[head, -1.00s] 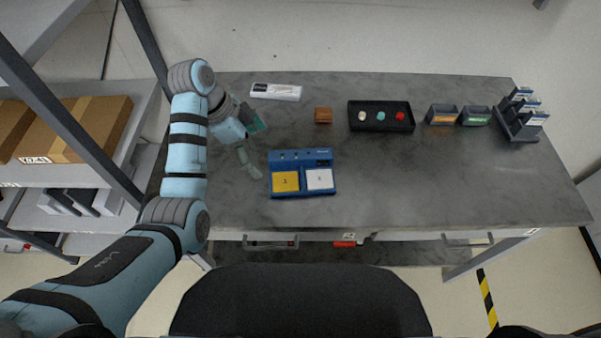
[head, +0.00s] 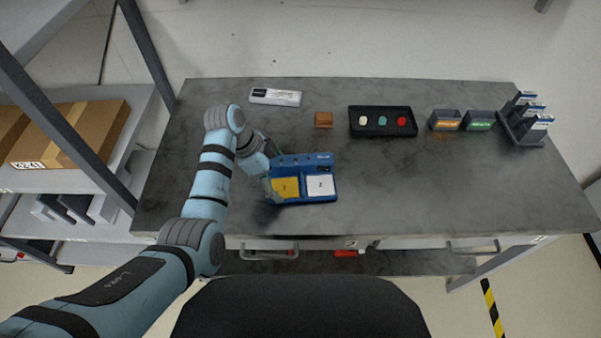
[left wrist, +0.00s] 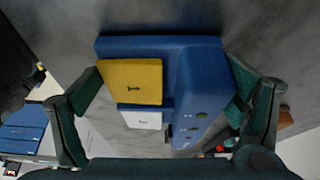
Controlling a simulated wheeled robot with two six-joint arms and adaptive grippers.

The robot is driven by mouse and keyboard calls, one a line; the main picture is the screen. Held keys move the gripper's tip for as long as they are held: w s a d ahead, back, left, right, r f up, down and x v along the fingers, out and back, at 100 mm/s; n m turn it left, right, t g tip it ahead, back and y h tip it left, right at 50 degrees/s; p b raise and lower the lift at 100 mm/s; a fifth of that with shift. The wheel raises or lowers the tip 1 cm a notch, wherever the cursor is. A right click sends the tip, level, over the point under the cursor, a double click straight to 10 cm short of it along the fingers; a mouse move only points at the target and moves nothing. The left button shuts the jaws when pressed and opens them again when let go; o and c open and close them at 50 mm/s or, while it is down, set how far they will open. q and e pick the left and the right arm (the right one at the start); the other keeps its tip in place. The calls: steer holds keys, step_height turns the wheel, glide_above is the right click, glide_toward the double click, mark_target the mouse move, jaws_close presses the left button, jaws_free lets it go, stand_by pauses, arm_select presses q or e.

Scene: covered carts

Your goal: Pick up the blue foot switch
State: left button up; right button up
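The blue foot switch (head: 305,160) lies on the grey table left of centre, with a yellow pedal and a white pedal on its front. It also shows large in the left wrist view (left wrist: 200,62). My left gripper (head: 270,172) is at the switch's left end in the head view. In the left wrist view my left gripper (left wrist: 165,80) is open, with one finger on either side of the switch. Both fingers look apart from it, though the exact gap is hard to tell. My right gripper is not in view.
A brown block (head: 323,120) and a white box (head: 275,97) lie behind the switch. A black tray (head: 383,133) with three coloured pieces, two small bins (head: 445,120) and a rack (head: 522,125) stand to the right. The table's right front is clear.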

arm_select(q)
steer(key=c, duration=0.6)
steer(key=shift+o, duration=0.2)
step_height(320, 180, up, 10)
steer(key=p, duration=0.1)
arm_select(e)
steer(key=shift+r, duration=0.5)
arm_select(q)
steer(key=shift+f+b, duration=1.8)
steer(key=shift+f, duration=3.15)
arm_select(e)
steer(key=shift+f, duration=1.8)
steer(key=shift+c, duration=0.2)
